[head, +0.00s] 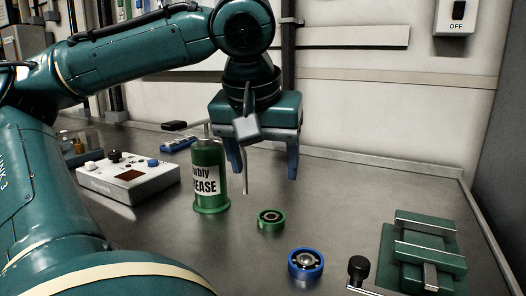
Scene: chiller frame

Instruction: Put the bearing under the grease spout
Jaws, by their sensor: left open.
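A green grease can (209,178) with a white label stands upright on the metal table. Its thin grey spout (245,178) hangs down on the can's right side. A blue-rimmed bearing (305,265) lies flat on the table at the front, apart from the can. A green-rimmed round piece (269,220), also bearing-like, lies between the can and the blue bearing. My left gripper (264,172) is open and points down above the table, behind the spout and the two round pieces, with nothing seen between its fingers. My right gripper is not in view.
A white control box (125,180) with knobs stands left of the can. A green vise-like fixture (425,250) with a black-knobbed crank (358,270) is at the front right. The table right of my left gripper is clear up to the raised back edge.

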